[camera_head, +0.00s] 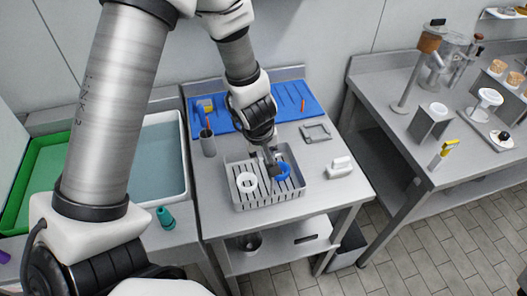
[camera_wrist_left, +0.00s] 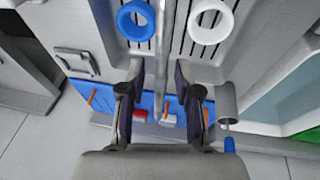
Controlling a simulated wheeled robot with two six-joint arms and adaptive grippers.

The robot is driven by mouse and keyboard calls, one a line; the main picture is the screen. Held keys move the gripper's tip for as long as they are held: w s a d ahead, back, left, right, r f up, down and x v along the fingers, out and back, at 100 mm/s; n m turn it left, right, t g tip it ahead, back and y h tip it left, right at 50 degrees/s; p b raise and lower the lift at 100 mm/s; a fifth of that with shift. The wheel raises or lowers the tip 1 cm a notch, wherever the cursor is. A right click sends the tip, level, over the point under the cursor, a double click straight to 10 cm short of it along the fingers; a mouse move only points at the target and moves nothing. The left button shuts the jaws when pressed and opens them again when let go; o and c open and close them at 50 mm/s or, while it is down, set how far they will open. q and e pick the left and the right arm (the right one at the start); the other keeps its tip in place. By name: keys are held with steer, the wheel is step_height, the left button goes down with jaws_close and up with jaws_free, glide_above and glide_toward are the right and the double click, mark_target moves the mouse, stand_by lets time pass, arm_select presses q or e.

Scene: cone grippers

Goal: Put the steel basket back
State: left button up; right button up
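The grey basket (camera_head: 238,198) with a slotted floor stands on the middle table; I take it to be the steel basket. A white ring (camera_head: 247,182) and a blue ring (camera_head: 282,171) lie in it, and they show at the top of the left wrist view as white (camera_wrist_left: 210,21) and blue (camera_wrist_left: 136,20). My left gripper (camera_head: 271,172) points down over the basket, between the rings. In the left wrist view its fingers (camera_wrist_left: 160,70) are apart, with a thin grey bar (camera_wrist_left: 163,45) between them. Contact with the bar cannot be told. My right gripper is out of view.
A blue mat (camera_head: 288,97) with tools lies behind the basket. A grey cup (camera_head: 208,145) stands to the left, a grey frame (camera_head: 316,132) and a white block (camera_head: 339,167) to the right. A water-filled sink (camera_head: 150,160) is left; another counter (camera_head: 400,115) is right.

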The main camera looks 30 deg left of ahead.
arm_select(q)
steer(key=p+v, duration=0.7)
steer(key=v, duration=0.5)
steer(key=shift+r, duration=0.15)
steer(key=shift+s, duration=0.1)
